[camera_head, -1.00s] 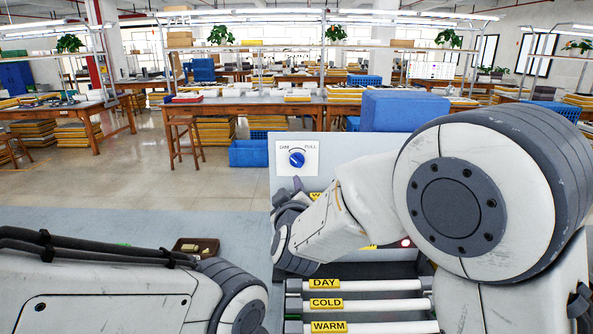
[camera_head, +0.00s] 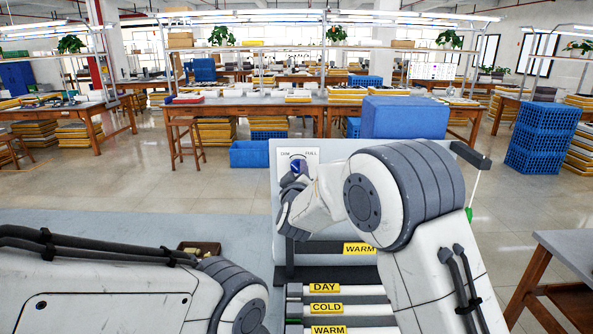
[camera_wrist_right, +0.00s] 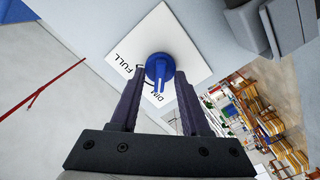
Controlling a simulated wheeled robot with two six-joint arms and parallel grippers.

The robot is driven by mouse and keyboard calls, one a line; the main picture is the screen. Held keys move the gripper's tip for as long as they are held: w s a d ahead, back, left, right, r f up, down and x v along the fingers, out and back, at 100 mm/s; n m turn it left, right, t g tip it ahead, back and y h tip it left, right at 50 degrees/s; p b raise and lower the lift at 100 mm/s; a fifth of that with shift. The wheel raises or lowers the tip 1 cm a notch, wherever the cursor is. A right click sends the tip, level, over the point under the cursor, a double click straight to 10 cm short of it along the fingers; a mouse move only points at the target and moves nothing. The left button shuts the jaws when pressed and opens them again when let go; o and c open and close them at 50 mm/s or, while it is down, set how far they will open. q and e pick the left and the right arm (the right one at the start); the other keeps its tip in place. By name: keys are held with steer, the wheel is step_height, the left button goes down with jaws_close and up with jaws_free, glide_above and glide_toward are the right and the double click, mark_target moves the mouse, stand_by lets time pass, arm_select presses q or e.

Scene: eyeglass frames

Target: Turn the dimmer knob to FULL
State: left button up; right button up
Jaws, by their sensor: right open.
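The blue dimmer knob (camera_wrist_right: 160,68) sits on a white plate (camera_wrist_right: 188,50) marked DIM and FULL, fixed to a grey upright panel. In the right wrist view my right gripper (camera_wrist_right: 160,92) is open, its two dark fingers on either side of the knob's lower part. I cannot tell whether the fingers touch it. In the head view the knob (camera_head: 297,166) is partly hidden by my right gripper (camera_head: 294,180), and the plate shows DIM at left and FULL at right. The knob's ridge points towards the DIM side in the wrist view. My left gripper is out of view.
Below the panel is a rack of tubes with yellow labels WARM (camera_head: 360,248), DAY (camera_head: 324,288) and COLD (camera_head: 325,308). A small brown tray (camera_head: 203,247) lies on the grey bench (camera_head: 130,224) to the left. A grey table (camera_head: 572,255) stands at right.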

jaws_close()
